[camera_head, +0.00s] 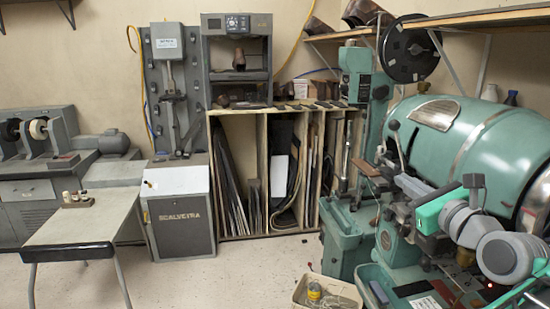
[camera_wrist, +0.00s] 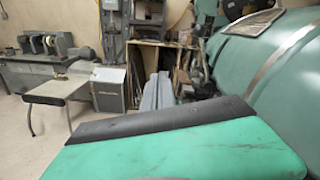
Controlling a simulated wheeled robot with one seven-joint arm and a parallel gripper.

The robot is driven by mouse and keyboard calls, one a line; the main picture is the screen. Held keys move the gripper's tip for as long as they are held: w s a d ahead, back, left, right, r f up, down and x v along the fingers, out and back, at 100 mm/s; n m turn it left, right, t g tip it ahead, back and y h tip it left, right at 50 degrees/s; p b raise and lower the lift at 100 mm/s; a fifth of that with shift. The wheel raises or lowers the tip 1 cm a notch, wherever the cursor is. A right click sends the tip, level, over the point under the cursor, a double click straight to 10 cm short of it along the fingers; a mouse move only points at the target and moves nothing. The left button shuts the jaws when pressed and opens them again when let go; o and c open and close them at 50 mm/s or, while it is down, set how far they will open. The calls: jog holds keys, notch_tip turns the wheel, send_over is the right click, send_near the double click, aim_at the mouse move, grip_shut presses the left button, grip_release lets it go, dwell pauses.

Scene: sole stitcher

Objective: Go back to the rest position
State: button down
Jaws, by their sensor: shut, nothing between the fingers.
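My gripper (camera_wrist: 158,88) shows in the wrist view as two grey fingers side by side beyond a green, dark-edged part in the foreground. The fingers are together with nothing between them. In the head view my arm comes in from the lower right, with grey joints and a green part in front of the green machine (camera_head: 480,140). The fingers are hard to make out there against the machinery. The large rounded body of the green machine also fills the right of the wrist view (camera_wrist: 265,65). Whether my arm touches it I cannot tell.
A small table (camera_head: 80,230) with little bottles (camera_head: 77,199) stands at the left. Behind it are a grey grinder bench (camera_head: 30,190) and a grey cabinet (camera_head: 180,215). A wooden rack (camera_head: 263,165) holds upright sheets. A bin (camera_head: 325,292) sits on the floor. The floor at centre-left is clear.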

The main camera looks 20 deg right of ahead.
jog(key=w+a+f+n+g+y, duration=0.25)
jog(key=w+a+f+n, duration=0.25)
jog(key=a+f+n, duration=0.35)
jog(key=w+a+f+n+g+y, duration=0.1)
jog(key=w+a+f+n+g, duration=0.35)
jog(key=a+f+n, duration=0.4)
jog(key=s+a+f+n+g, duration=0.7)
jog(key=s+a+f+n, duration=0.5)
jog(key=a+n, duration=0.4)
jog(key=shift+s+f+n+h, duration=0.4)
jog(key=shift+s+n, duration=0.3)
jog(key=shift+n, duration=0.2)
